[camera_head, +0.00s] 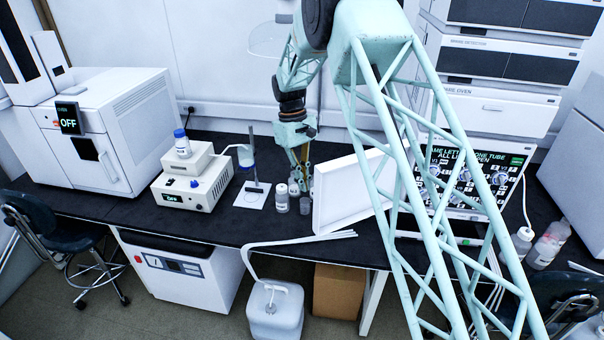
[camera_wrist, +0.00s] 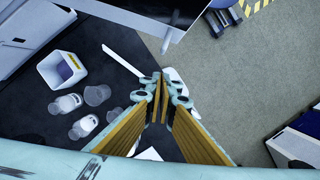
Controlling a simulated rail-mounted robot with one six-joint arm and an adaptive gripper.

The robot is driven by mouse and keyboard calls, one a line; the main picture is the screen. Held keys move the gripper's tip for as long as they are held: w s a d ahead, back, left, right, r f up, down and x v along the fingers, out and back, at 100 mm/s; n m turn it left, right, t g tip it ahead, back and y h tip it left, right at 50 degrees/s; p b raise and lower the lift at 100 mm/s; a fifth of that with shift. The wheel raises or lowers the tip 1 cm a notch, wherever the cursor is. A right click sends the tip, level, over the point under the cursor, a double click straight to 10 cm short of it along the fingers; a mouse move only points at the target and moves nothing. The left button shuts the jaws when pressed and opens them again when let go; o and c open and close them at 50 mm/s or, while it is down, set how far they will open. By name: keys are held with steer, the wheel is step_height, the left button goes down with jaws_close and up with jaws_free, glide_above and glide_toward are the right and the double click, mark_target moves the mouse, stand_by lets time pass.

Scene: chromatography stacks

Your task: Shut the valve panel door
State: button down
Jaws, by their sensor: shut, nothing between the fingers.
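The valve panel door (camera_head: 345,192) is a white, shallow tray-like panel. It stands open, swung out to the left of the valve panel (camera_head: 462,182), which shows dark with round valves and green lettering. My arm hides part of the panel and the door's right side. My gripper (camera_head: 303,186) points down just left of the door's left edge, above the bench. Whether it touches the door cannot be told. In the wrist view my gripper (camera_wrist: 160,80) has its fingers together, with nothing between them. A dark plate with a pale edge (camera_wrist: 165,25) shows beyond the fingertips; I cannot tell whether it is the door.
Small bottles (camera_head: 282,198) stand on the black bench (camera_head: 215,222) close to my gripper, and also show in the wrist view (camera_wrist: 83,126). A stirrer stand (camera_head: 252,192) is further left. White tubing (camera_head: 300,240) runs along the front edge to a jug (camera_head: 272,310) below.

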steer(key=shift+s+d+f+p, duration=0.2)
steer(key=shift+s+d+f, duration=0.15)
steer(key=shift+s+d, duration=0.4)
steer(key=shift+s+d+f+p, duration=0.2)
steer(key=shift+s+d+f, duration=0.15)
steer(key=shift+s+d, duration=0.35)
steer(key=shift+s+a, duration=0.1)
steer(key=shift+s, duration=0.05)
